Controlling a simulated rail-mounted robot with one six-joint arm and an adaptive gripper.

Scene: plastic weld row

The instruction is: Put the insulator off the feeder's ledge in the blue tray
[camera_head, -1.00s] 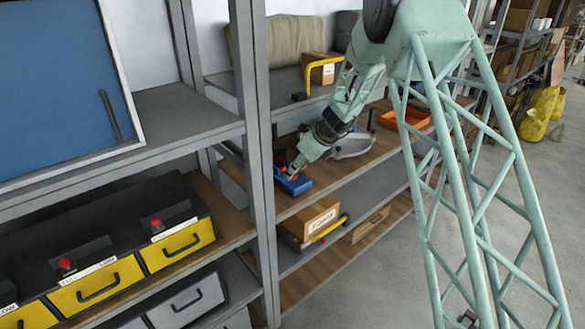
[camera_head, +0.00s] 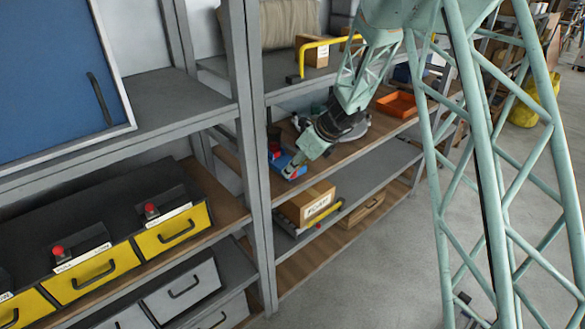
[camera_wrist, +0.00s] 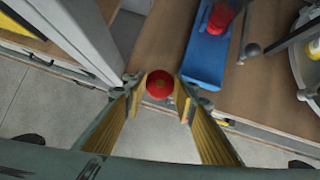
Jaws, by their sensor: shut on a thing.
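My gripper (camera_wrist: 160,90) is shut on a round red piece (camera_wrist: 160,84), apparently the insulator. It holds this in front of the shelf's edge, beside the near left end of the blue tray (camera_wrist: 206,58). Another red piece (camera_wrist: 220,18) sits in the tray towards its far end. In the head view my gripper (camera_head: 290,172) is at the front of the tray (camera_head: 280,162), which it partly covers. A round grey unit (camera_head: 357,126), perhaps the feeder, stands behind my wrist and is partly hidden.
A grey shelf post (camera_head: 250,150) stands close left of my gripper. An orange tray (camera_head: 397,104) lies farther right on the same board. A cardboard box (camera_head: 308,203) is on the shelf below. The floor in front (camera_head: 385,260) is clear.

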